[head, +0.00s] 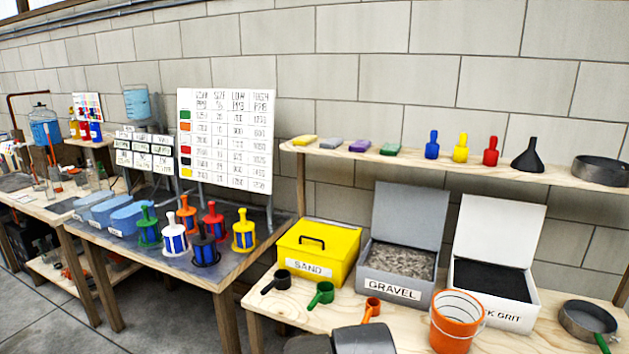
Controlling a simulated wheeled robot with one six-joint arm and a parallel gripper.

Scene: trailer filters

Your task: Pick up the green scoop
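The green scoop (321,293) lies on the light wooden bench, in front of the yellow SAND box (318,251). It sits between a black scoop (278,281) on its left and an orange scoop (372,308) on its right, apart from both. Its handle points toward the front left. My gripper's fingers do not show in the head view; only dark grey parts, likely of my arm, show at the bottom edge, in front of the scoops.
A grey GRAVEL box (433,291) and a white grit box (527,309) stand open behind the scoops. An orange bucket (457,322) and a round pan (588,322) are to the right. A shelf (520,168) runs above. Several coloured filters stand on the left table (214,277).

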